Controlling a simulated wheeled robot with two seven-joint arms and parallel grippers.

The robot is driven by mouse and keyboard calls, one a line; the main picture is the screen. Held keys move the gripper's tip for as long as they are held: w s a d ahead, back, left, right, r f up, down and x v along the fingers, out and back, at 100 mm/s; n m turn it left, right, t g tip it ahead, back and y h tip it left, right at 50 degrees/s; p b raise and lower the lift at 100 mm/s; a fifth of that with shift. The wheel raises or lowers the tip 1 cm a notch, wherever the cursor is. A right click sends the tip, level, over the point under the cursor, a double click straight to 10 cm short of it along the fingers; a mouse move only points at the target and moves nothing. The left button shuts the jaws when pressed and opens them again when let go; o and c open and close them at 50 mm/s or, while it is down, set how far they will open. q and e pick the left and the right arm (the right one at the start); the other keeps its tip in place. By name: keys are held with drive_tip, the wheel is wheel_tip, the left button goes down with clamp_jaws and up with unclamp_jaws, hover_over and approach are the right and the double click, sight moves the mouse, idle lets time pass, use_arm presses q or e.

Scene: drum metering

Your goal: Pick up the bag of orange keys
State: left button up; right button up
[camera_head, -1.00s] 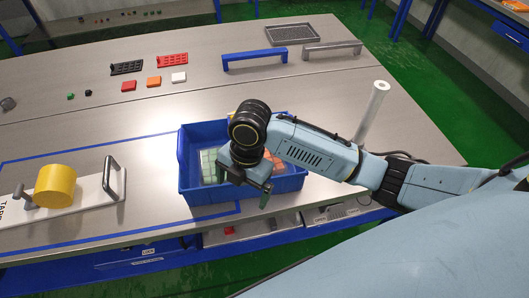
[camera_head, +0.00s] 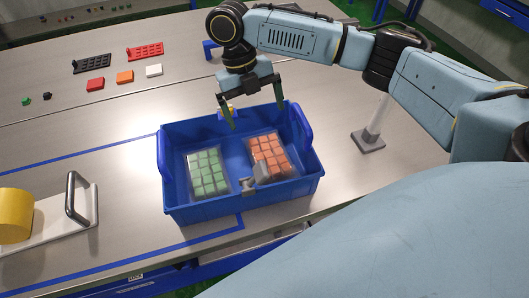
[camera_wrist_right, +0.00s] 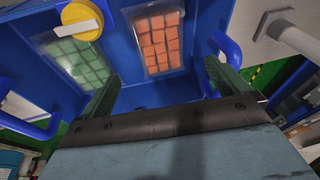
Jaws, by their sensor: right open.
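The bag of orange keys (camera_head: 269,155) is a clear flat bag of orange square keys. It lies in the right part of the blue bin (camera_head: 290,193), and also shows in the right wrist view (camera_wrist_right: 160,42). A similar bag of green keys (camera_head: 208,172) lies to its left, apart from it; it shows in the right wrist view (camera_wrist_right: 82,62) too. My right gripper (camera_head: 256,115) is open and empty at the bin's far side, above and beyond the orange bag. Its fingers (camera_wrist_right: 163,88) are spread wide in the right wrist view. My left gripper is not in view.
A yellow round thing (camera_wrist_right: 82,20) and a grey piece (camera_head: 258,178) show at the bin. A white post on a grey base (camera_head: 370,138) stands right of it. A white board with a handle (camera_head: 78,200) and a yellow cylinder (camera_head: 14,215) are at left.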

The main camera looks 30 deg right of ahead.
hover_over(268, 152)
drive_tip(key=w, duration=0.2)
drive_tip(key=f, duration=0.6)
drive_tip(key=shift+a, duration=0.2)
drive_tip(key=shift+b+x, duration=0.35)
drive_tip(key=shift+x, duration=0.45)
drive_tip(key=x, duration=0.3)
drive_tip(key=shift+s+f, duration=0.25)
drive_tip(key=shift+f, duration=0.4)
drive_tip(key=c, duration=0.7)
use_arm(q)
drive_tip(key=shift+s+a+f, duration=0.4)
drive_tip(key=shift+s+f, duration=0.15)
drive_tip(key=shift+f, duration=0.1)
use_arm(e)
drive_tip(key=shift+r, duration=0.1)
